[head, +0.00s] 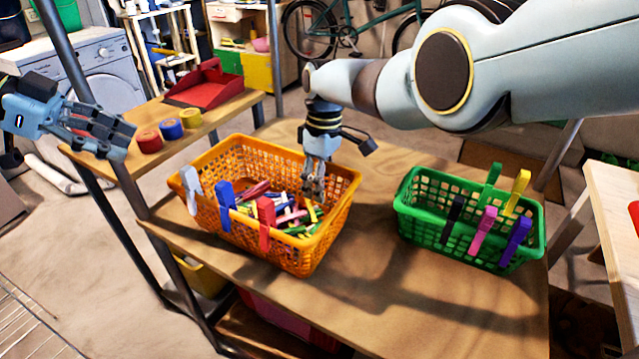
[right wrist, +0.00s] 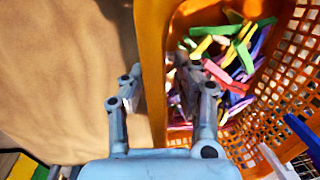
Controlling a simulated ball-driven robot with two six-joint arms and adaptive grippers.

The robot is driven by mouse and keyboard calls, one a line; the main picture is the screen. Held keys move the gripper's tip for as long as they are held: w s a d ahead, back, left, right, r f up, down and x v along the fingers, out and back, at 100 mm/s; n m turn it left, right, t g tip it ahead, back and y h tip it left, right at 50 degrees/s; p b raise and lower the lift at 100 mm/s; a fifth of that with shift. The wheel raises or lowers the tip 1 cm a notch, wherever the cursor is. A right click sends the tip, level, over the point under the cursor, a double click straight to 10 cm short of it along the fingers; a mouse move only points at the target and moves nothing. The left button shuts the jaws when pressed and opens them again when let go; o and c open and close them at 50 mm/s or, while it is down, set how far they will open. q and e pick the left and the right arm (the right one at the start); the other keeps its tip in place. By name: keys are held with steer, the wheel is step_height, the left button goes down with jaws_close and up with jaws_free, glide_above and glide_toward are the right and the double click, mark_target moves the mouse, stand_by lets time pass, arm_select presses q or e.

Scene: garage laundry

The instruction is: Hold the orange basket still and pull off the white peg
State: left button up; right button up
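The orange basket (head: 300,262) stands on the wooden table, full of coloured pegs. On its near rim are the white peg (head: 190,190) at the left, a blue peg (head: 226,207) and a red peg (head: 266,222). My right gripper (head: 313,186) is at the basket's far right rim. In the right wrist view its fingers (right wrist: 163,85) straddle the orange wall (right wrist: 152,45), one outside and one inside; whether they press on it I cannot tell. My left gripper (head: 118,140) is open and empty, up and left of the basket, apart from the white peg.
A green basket (head: 420,222) with several clipped pegs stands to the right. Tape rolls (head: 171,128) and a red dustpan (head: 206,85) lie on a wooden shelf near my left gripper. A metal post (head: 112,160) rises left of the basket. The table front is clear.

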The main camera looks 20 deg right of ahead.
jaws_close()
stand_by(1.4)
